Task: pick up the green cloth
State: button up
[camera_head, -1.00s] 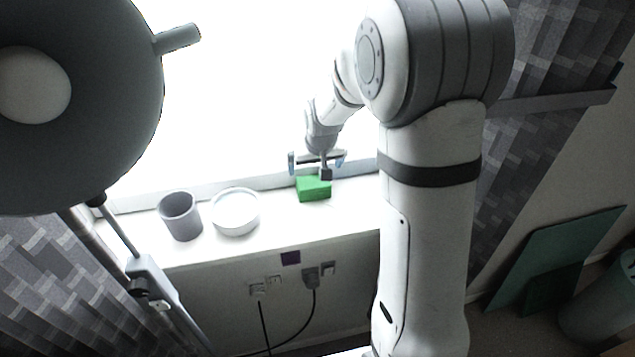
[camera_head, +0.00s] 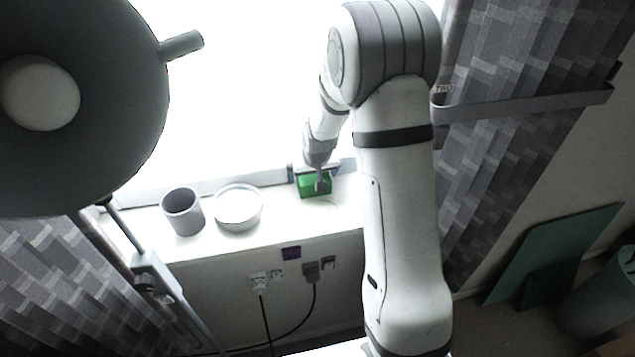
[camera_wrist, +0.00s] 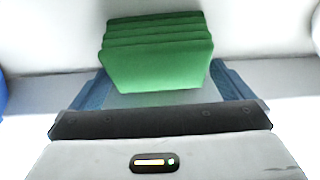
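The green cloth (camera_head: 314,185) is a folded block on the white window sill, at the right end of the row of things there. In the wrist view the cloth (camera_wrist: 158,62) shows several stacked folds, between and beyond the two blue fingers. My gripper (camera_head: 316,172) is right above and in front of the cloth, partly covering it. In the wrist view my gripper (camera_wrist: 160,85) has its fingers spread, one on each side of the cloth. I cannot tell whether either finger touches it.
A grey cup (camera_head: 183,213) and a white bowl (camera_head: 238,207) stand on the sill (camera_head: 285,225) to the left of the cloth. A large grey lamp (camera_head: 80,110) fills the upper left. Patterned curtains (camera_head: 530,80) hang at the right. Sockets with a cable are below the sill.

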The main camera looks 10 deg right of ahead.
jog(key=c, duration=0.9)
jog(key=shift+o, duration=0.2)
notch_tip(320, 180, up, 28)
jog(key=shift+r+b, duration=0.1)
jog(key=shift+b, duration=0.9)
